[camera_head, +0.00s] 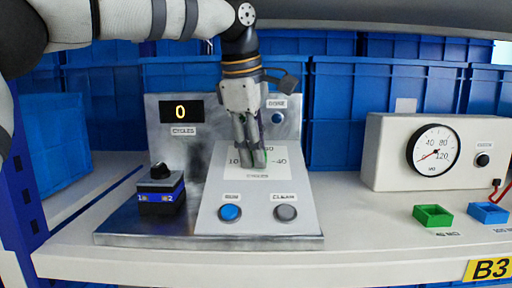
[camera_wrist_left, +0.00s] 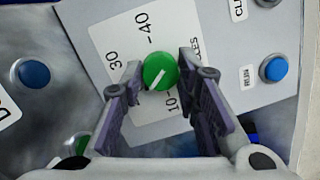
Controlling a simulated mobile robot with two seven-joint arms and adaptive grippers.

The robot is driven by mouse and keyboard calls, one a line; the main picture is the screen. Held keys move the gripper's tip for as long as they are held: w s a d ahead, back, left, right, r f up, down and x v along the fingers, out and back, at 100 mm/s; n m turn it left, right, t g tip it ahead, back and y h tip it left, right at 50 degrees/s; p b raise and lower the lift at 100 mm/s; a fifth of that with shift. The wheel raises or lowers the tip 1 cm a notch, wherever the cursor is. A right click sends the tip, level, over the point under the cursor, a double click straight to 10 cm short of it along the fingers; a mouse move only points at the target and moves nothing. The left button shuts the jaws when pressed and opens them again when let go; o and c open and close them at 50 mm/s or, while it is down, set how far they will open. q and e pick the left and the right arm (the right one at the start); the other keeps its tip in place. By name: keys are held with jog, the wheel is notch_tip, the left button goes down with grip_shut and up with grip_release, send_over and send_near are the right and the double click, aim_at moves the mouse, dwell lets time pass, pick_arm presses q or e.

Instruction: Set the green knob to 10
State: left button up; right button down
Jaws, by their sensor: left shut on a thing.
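The green knob (camera_wrist_left: 160,71) sits on a white dial plate (camera_wrist_left: 119,25). Its white pointer line points down-left in the left wrist view, between the 10 mark and the 30 mark. My left gripper (camera_wrist_left: 152,80) has one finger on each side of the knob and is shut on it. In the head view my left gripper (camera_head: 250,161) comes down over the dial on the sloped panel, and its fingers hide most of the knob (camera_head: 260,157). The 10 and 40 labels show beside the fingers. My right gripper is not in view.
The panel has a yellow 0 display (camera_head: 180,112), a blue button (camera_head: 230,213) and a grey button (camera_head: 285,213). A small black-and-blue switch box (camera_head: 161,191) stands at left. A gauge box (camera_head: 391,150), green tray (camera_head: 433,216) and blue tray (camera_head: 488,213) are at right.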

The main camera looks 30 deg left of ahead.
aim_at(252, 174)
pick_arm(q)
jog(key=n+t, duration=0.1)
jog(key=n, duration=0.4)
jog(key=shift+f, duration=0.1)
jog(key=n, duration=0.5)
jog(key=shift+s+t+y, duration=0.15)
jog(key=shift+t+y, duration=0.15)
jog(key=shift+t, duration=0.1)
jog(key=shift+n, duration=0.3)
jog(key=o, duration=1.2)
jog(key=shift+c, duration=0.2)
jog(key=v, duration=0.4)
jog(key=shift+d+r, duration=0.1)
jog(key=shift+r, duration=0.1)
jog(key=s+d, duration=0.1)
jog(key=s, duration=1.1)
jog(key=shift+d+r, duration=0.2)
jog(key=shift+d, duration=0.2)
